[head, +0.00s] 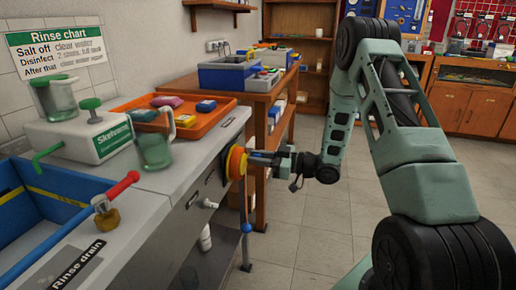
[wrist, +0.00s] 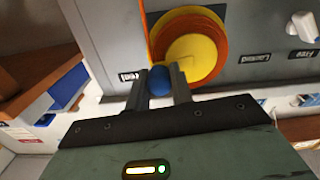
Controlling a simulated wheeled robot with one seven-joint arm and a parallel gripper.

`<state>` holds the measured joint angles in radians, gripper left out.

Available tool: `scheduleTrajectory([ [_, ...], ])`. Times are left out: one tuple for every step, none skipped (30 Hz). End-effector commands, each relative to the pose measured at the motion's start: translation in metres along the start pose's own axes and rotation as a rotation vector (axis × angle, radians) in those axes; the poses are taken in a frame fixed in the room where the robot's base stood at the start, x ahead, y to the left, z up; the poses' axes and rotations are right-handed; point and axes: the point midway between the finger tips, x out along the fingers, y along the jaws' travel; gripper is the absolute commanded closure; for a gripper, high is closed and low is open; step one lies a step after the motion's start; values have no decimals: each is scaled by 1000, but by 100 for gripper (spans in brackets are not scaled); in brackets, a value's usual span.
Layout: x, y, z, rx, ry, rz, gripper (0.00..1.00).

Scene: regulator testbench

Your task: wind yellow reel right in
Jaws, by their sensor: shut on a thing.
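The yellow reel (head: 236,163) with an orange rim is mounted on the front face of the grey bench. It also shows in the wrist view (wrist: 192,58), just beyond my fingertips. My gripper (head: 263,157) reaches it from the right in the head view. In the wrist view my gripper (wrist: 160,80) is shut on a round blue knob (wrist: 159,82), in front of the reel's lower left part. A cord hangs below the reel and carries a blue ball (head: 247,228). Small labels flank the reel, too small to read surely.
The grey bench (head: 190,165) carries an orange tray (head: 190,113), a white box (head: 85,135) and a green jug (head: 155,150). A white knob (wrist: 303,25) sits right of the reel in the wrist view. Open tiled floor (head: 320,220) lies right of the bench.

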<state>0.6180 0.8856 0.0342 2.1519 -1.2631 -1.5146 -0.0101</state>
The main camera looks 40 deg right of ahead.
Motion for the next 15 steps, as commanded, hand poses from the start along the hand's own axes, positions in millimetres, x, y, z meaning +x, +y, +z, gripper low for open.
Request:
scheduleTrajectory([
  [-1,0,-1,47,-3,1,100],
  [-1,0,0,75,-3,2,100],
  [-1,1,2,113,-3,2,100],
  [-1,0,3,141,-3,2,100],
  [-1,0,4,171,-3,2,100],
  [-1,0,6,209,-3,2,100],
  [-1,0,7,237,-3,2,100],
  [-1,0,8,265,-3,2,100],
  [-1,-1,10,302,-3,2,100],
  [-1,-1,11,331,-4,2,100],
  [-1,-2,12,360,-4,2,100],
  [-1,-2,14,398,-4,2,100],
  [-1,-2,15,426,-4,2,100],
  [-1,-3,16,455,-4,2,100],
  [-1,-3,17,492,-3,2,100],
])
